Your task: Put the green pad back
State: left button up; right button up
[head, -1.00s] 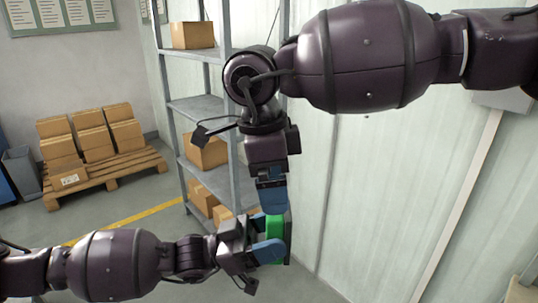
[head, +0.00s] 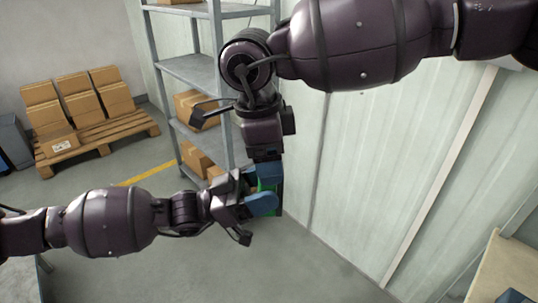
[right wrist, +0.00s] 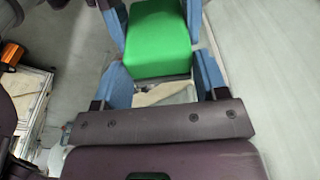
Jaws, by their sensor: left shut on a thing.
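The green pad (head: 267,185) is mostly hidden between my two grippers in the head view. It shows as a bright green block (right wrist: 159,38) in the right wrist view, with blue fingers on both its sides. My left gripper (head: 262,204) comes in from the left and is shut on the pad. My right gripper (head: 270,172) hangs from above, close over the left fingers.
A grey metal shelf (head: 190,68) with cardboard boxes stands behind my arms. A wooden pallet (head: 98,145) with several boxes is at the back left. A pale wall (head: 370,160) runs along the right. The floor below the grippers is clear.

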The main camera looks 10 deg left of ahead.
pick_arm(q)
jog(key=o, duration=0.9)
jog(key=shift+s, duration=0.15)
